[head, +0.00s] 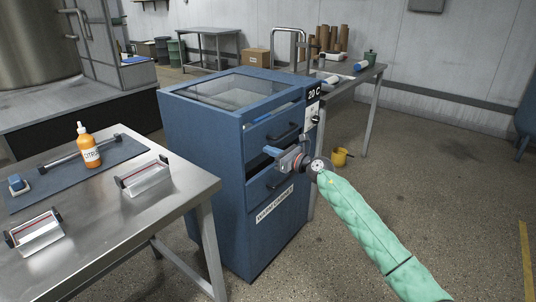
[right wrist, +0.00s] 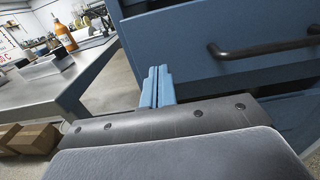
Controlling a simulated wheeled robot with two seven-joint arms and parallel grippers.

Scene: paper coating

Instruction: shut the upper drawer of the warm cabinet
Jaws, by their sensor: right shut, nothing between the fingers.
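The blue warm cabinet (head: 205,150) stands in the middle of the head view, with a glass-like top panel. Its upper drawer (head: 262,135) has a dark bar handle; how far it stands out is hard to tell. A dark gap shows below it, above the lower drawer (head: 258,192). My right gripper (head: 270,152) is shut and empty, its fingertips near the cabinet front around that gap. In the right wrist view the closed fingers (right wrist: 157,85) point at a blue drawer front (right wrist: 200,45) with a dark handle; I cannot tell whether they touch it. My left gripper is not in view.
A steel table (head: 130,225) on the left holds an orange bottle (head: 88,150) and clear-sided coating tools. A second bench (head: 345,75) behind the cabinet carries brown rolls. A yellow bucket (head: 340,157) stands on the floor.

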